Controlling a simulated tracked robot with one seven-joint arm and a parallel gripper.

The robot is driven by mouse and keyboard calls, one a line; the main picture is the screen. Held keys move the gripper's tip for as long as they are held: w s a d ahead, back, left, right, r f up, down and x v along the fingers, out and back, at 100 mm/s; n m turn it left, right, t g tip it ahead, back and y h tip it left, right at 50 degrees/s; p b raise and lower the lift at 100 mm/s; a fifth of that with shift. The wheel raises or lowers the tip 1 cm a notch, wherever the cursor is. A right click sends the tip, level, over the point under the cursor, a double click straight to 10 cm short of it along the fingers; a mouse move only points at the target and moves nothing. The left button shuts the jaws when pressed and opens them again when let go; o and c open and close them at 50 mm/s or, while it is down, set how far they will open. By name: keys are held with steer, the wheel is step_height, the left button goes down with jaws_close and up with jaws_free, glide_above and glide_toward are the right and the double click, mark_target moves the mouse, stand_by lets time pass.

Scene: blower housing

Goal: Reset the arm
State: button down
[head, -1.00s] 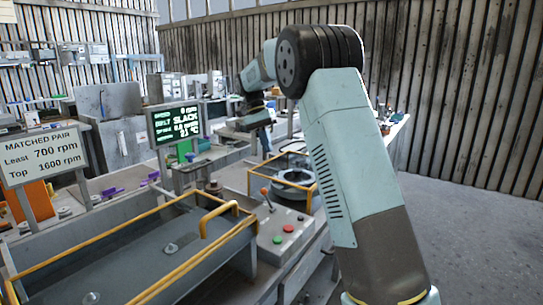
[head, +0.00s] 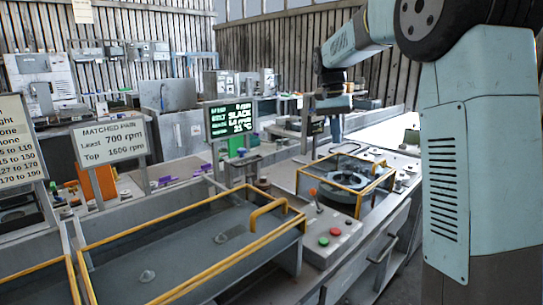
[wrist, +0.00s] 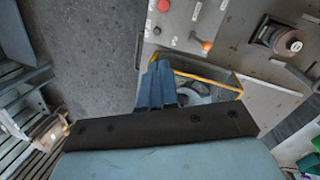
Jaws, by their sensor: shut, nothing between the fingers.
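My arm rises on the right side of the head view and bends left at the top. My gripper (wrist: 160,85) shows in the wrist view as blue fingers that are together and empty. It is above the yellow-railed recess with a round grey housing (wrist: 195,95), apart from it as far as I can tell. In the head view the arm's end hangs above and behind that recess, and the fingertips are too small to make out. The round housing (head: 350,178) sits inside the yellow guard rail (head: 376,180).
A control panel with an orange-knobbed lever (head: 314,193), a red button (head: 335,231) and a green button (head: 323,241) is in front. A display (head: 230,120) reads "SLACK". A "MATCHED PAIR" sign (head: 108,142) and a yellow-railed tray (head: 165,220) stand left. Floor is clear (wrist: 95,60) beside the bench.

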steer(key=s+d+f+n+t, duration=0.1)
steer(key=s+t, duration=0.1)
steer(key=s, duration=0.9)
steer(key=s+d+f+n+t+y, duration=0.1)
steer(key=s+f+n+t, duration=0.1)
steer(key=s, duration=0.8)
steer(key=s+d+f+n+t, duration=0.1)
steer(key=s+d+n+t, duration=0.1)
steer(key=s, duration=0.9)
steer(key=shift+s+f+t, duration=0.3)
steer(key=shift+s+t, duration=0.05)
steer(key=shift+t, duration=0.45)
steer(key=shift+a, duration=0.15)
